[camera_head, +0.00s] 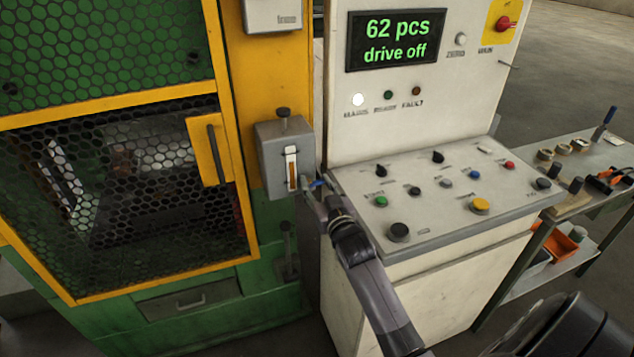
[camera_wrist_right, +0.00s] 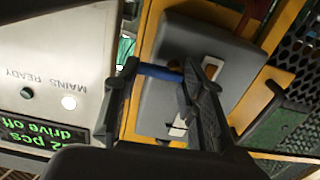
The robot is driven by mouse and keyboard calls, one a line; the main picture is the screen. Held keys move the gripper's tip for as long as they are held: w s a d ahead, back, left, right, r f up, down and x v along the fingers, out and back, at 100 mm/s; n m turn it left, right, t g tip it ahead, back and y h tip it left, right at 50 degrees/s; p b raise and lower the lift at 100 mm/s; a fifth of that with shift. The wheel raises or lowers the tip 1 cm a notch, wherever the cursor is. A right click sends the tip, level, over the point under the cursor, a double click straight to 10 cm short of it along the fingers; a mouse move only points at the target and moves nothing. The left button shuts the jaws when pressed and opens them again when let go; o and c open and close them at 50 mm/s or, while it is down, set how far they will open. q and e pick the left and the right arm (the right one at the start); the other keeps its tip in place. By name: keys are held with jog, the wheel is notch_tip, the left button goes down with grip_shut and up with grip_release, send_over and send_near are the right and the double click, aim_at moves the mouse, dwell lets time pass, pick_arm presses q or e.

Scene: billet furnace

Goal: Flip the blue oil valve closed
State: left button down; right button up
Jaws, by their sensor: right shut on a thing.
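The blue oil valve handle (camera_head: 316,184) sits at the lower right side of a grey oil box (camera_head: 269,150) on the yellow machine post. My right gripper (camera_head: 319,194) is at the handle, reaching in from below right. In the right wrist view, the blue handle (camera_wrist_right: 160,72) spans between the two dark fingers of the right gripper (camera_wrist_right: 160,78), which is shut on it. The grey box (camera_wrist_right: 165,55) is behind the fingers there. The valve body is mostly hidden by the gripper. My left gripper is not in view.
A white control console (camera_head: 440,205) with buttons stands close to the right of the valve. Its display (camera_head: 398,38) reads "62 pcs drive off". A side table (camera_head: 580,160) holds small parts at right.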

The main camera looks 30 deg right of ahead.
jog(key=shift+m, duration=0.3)
jog(key=o, duration=1.2)
jog(key=shift+c, duration=0.2)
jog(key=v, duration=1.2)
jog(key=shift+f, duration=0.15)
